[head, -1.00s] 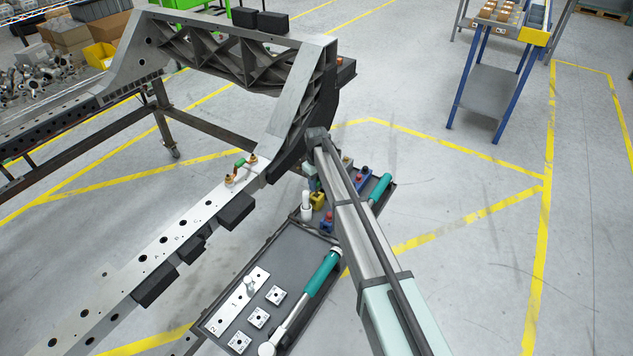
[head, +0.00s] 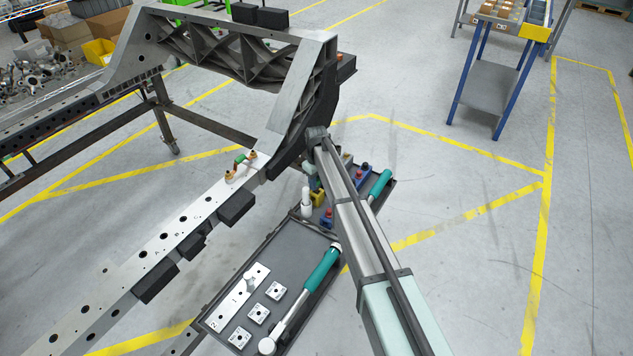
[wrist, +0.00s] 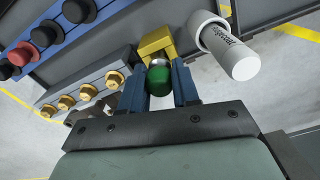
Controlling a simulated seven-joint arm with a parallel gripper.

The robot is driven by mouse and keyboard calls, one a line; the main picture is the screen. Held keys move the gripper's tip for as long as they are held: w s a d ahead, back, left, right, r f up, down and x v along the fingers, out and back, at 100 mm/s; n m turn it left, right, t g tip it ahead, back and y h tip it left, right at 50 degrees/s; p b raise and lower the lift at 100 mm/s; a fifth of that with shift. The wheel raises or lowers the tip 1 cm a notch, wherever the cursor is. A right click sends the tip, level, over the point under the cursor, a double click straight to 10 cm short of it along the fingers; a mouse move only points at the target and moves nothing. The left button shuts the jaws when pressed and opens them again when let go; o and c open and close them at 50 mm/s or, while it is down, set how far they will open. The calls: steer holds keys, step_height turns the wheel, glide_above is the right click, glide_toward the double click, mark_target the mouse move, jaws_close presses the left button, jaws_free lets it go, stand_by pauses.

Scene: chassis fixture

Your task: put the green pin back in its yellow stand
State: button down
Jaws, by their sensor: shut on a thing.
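In the wrist view the green pin (wrist: 161,81) is held between the two blue fingers of my gripper (wrist: 160,88). A short silver part shows just beyond its green head. The yellow stand (wrist: 156,42) lies directly beyond the pin, in line with it. I cannot tell whether the pin's tip is inside the stand or only in front of it. In the head view the yellow stand (head: 317,198) is in the dark tray beside my arm. My gripper and the pin cannot be made out there, behind my arm.
A white labelled cylinder (wrist: 233,52) stands close beside the yellow stand. A grey rack with brass fittings (wrist: 91,90) and a blue rack with red and black knobs (wrist: 50,42) are to the left. In the head view the chassis rail (head: 170,243) runs left of the tray (head: 290,250).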

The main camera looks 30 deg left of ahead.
steer(key=shift+f, duration=1)
steer(key=c, duration=0.8)
jaws_free()
steer(key=shift+c, duration=0.4)
steer(key=shift+r, duration=3.45)
